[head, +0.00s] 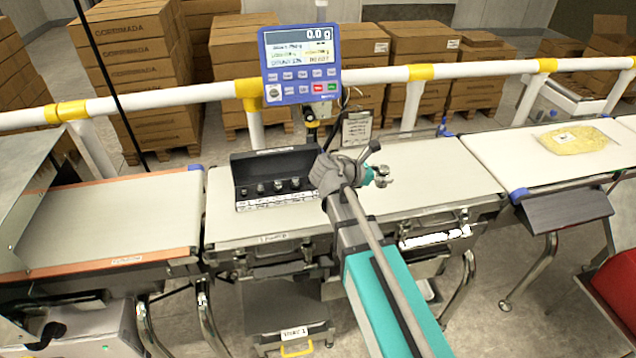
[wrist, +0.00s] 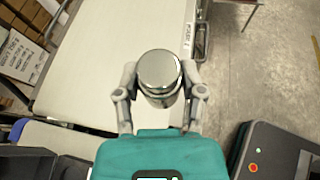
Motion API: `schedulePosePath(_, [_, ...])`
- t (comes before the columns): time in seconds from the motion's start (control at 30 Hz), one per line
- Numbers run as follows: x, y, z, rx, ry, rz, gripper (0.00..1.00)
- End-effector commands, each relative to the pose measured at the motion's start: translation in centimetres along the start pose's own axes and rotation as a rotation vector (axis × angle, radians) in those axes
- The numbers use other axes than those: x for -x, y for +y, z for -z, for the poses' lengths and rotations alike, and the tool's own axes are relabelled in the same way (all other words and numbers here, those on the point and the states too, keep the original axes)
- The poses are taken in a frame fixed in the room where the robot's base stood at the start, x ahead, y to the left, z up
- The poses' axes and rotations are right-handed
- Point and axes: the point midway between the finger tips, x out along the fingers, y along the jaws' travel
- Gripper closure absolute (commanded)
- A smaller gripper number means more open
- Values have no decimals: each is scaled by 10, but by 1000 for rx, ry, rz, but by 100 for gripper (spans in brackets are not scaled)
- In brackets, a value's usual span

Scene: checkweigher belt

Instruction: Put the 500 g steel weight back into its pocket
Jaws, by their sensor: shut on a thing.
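My gripper (wrist: 160,92) is shut on a shiny steel cylindrical weight (wrist: 158,68), with one finger on each side of it in the wrist view. In the head view my gripper (head: 381,176) is over the middle conveyor belt, right of the weight case; the weight is hard to make out there. The dark open weight case (head: 241,172) stands on the left part of that belt. It holds a row of several small weights (head: 278,186) with a white label strip in front. My arm hides the case's right end, so I cannot see an empty pocket.
The checkweigher display (head: 302,62) reads 0.0 g behind the belt (head: 440,172). A clipboard-like sign (head: 357,129) stands right of its post. A yellow bag (head: 572,140) lies on the right-hand belt. A white guard rail (head: 384,78) runs behind. The belt's right part is clear.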

Motion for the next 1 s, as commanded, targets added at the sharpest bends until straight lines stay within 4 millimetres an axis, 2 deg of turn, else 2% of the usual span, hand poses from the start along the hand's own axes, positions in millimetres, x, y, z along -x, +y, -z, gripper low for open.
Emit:
schedulePosePath(0.57, [1, 0, -1, 4, 0, -5, 100])
schedulePosePath(0.77, [23, 10, 6, 34, 9, -54, 100])
schedulePosePath(1.0, [74, 29, 22, 100, 31, -168, 100])
